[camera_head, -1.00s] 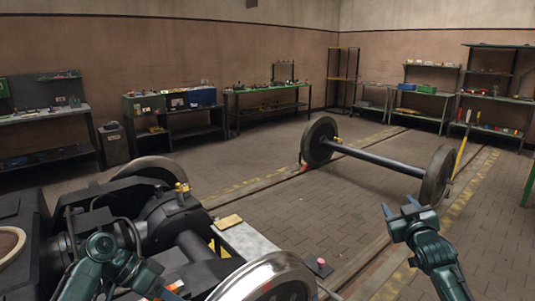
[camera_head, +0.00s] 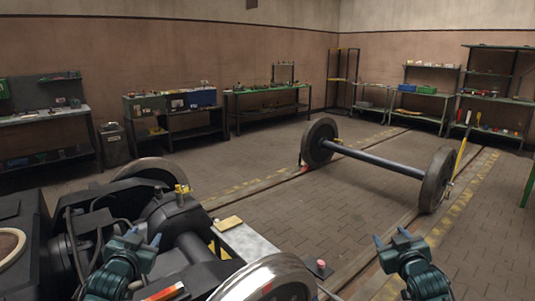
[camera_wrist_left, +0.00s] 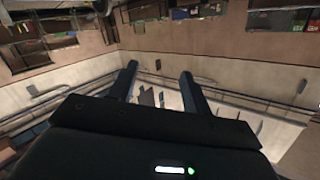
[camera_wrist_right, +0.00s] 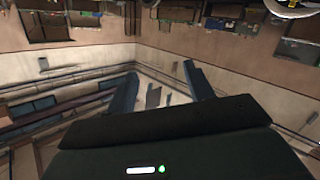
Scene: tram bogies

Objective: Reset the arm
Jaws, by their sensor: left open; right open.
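My left gripper (camera_head: 143,237) points upward in front of the dark bogie frame at the lower left of the head view. Its two fingers are apart with nothing between them. In the left wrist view its fingers (camera_wrist_left: 160,72) stand open against the far wall and ceiling area. My right gripper (camera_head: 390,237) also points upward, over the floor by the rail at the lower right. Its fingers are apart and empty, as the right wrist view shows (camera_wrist_right: 160,72). Neither gripper holds or visibly touches anything.
The bogie (camera_head: 180,218) with a shiny wheel (camera_head: 262,278) fills the lower left, close to my left arm. An orange-red item (camera_head: 165,293) lies low there, partly hidden. A loose wheelset (camera_head: 375,165) stands on the rails ahead. Workbenches (camera_head: 268,90) line the walls.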

